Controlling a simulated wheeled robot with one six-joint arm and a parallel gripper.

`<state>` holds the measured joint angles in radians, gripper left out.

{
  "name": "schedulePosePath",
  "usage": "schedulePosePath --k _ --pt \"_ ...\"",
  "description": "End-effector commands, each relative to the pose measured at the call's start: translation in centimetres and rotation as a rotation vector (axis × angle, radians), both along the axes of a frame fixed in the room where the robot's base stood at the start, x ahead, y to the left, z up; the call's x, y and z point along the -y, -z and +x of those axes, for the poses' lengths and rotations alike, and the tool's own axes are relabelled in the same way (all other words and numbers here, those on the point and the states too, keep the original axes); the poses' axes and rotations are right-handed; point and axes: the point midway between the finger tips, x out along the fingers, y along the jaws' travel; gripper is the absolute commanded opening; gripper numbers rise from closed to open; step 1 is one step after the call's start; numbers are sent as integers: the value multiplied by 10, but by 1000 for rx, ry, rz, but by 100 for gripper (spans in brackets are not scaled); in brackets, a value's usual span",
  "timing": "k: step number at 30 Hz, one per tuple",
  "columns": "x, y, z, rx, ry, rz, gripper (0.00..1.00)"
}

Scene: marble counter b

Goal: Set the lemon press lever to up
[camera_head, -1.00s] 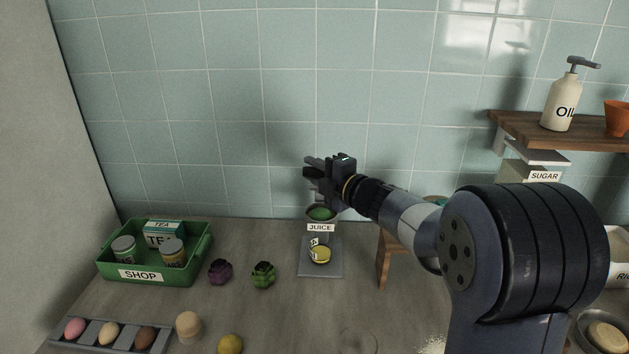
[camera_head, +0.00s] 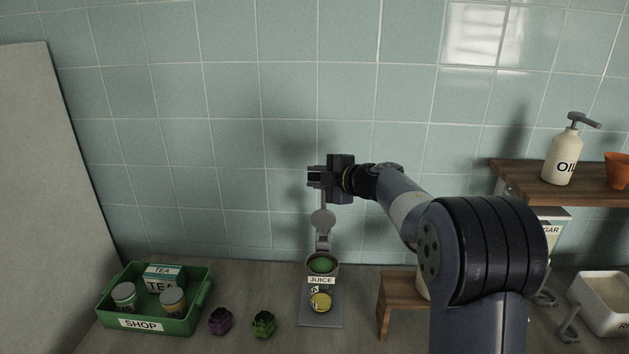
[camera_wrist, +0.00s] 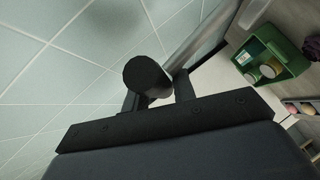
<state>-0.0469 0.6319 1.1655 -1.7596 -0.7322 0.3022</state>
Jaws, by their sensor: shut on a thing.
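The lemon press (camera_head: 322,242) stands on the counter against the tiled wall, with a green cup inside and a JUICE label on its front. Its grey lever rises nearly upright from the press, with a round disc (camera_head: 323,218) partway along it. My gripper (camera_head: 318,177) is shut on the top end of the lever, high above the press. In the wrist view a dark round knob (camera_wrist: 146,76) sits at the gripper's fingers. A yellow lidded jar or lemon piece (camera_head: 320,301) is on the grey base plate (camera_head: 320,320); I cannot tell which.
A green SHOP crate (camera_head: 205,300) with jars and a tea box stands left. A purple (camera_head: 220,321) and a green artichoke (camera_head: 264,323) lie between. A wooden stand (camera_head: 395,288) is right of the press, below my arm. A shelf (camera_head: 520,187) holds an oil bottle (camera_head: 561,157).

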Motion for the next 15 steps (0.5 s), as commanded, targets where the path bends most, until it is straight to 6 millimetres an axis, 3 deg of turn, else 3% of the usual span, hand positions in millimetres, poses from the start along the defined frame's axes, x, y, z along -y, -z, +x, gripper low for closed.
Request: schedulePosePath --k 1,15 --pt "7 12 9 -42 15 -11 0" --pt "8 14 44 -246 11 -2 0"
